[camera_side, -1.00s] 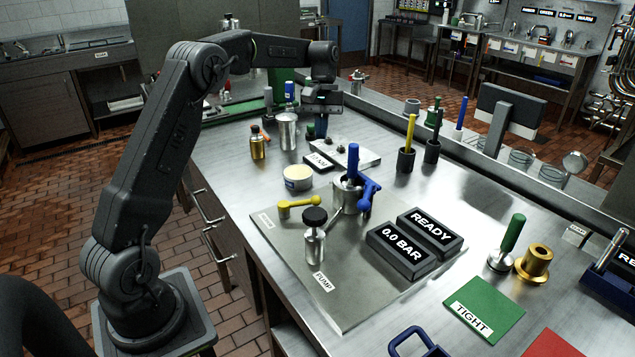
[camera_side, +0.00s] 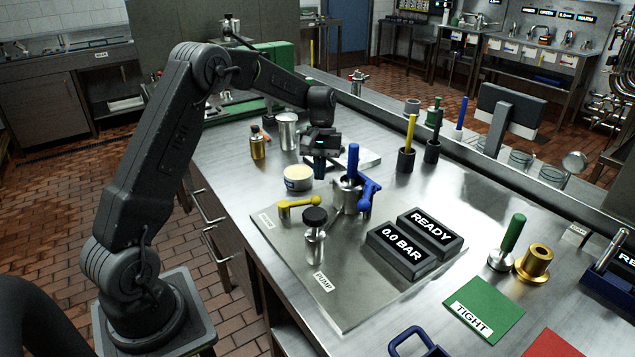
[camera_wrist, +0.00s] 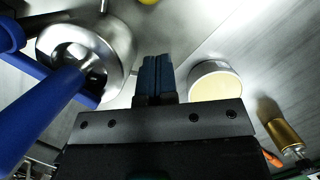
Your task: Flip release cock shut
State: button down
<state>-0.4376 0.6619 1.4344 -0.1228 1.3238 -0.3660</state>
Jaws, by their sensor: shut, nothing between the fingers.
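A yellow lever handle (camera_side: 300,202), which looks like the release cock, lies roughly level on the grey plate (camera_side: 345,305), left of the metal pot (camera_side: 346,192). A small label near it is too small to read. A yellow end (camera_wrist: 148,2) shows at the top edge of the wrist view. The pot carries an upright blue handle (camera_side: 353,160) and has a blue lever (camera_side: 368,192) beside it. My gripper (camera_side: 320,172) points down behind the yellow lever, apart from it. Its fingers (camera_wrist: 155,65) are together and empty, between the pot and a cream-topped tin.
The cream-topped tin (camera_side: 298,178) stands close by my gripper. A black-knobbed pump (camera_side: 314,235) stands in front of the yellow lever. The display blocks (camera_side: 415,245) reading READY and 0.0 BAR sit to the right. The plate's front part is clear.

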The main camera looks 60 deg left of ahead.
aim_at(300, 203)
jog(key=shift+s+d+f, duration=0.2)
jog(key=shift+s+d, duration=0.45)
jog(key=shift+d, duration=0.1)
jog(key=shift+s+d+f, duration=0.2)
jog(key=shift+s+d, duration=0.45)
jog(key=shift+d, duration=0.05)
jog(key=shift+d+m, duration=0.25)
jog(key=shift+m, duration=0.15)
jog(key=shift+s+d, duration=0.1)
jog(key=shift+d, duration=0.15)
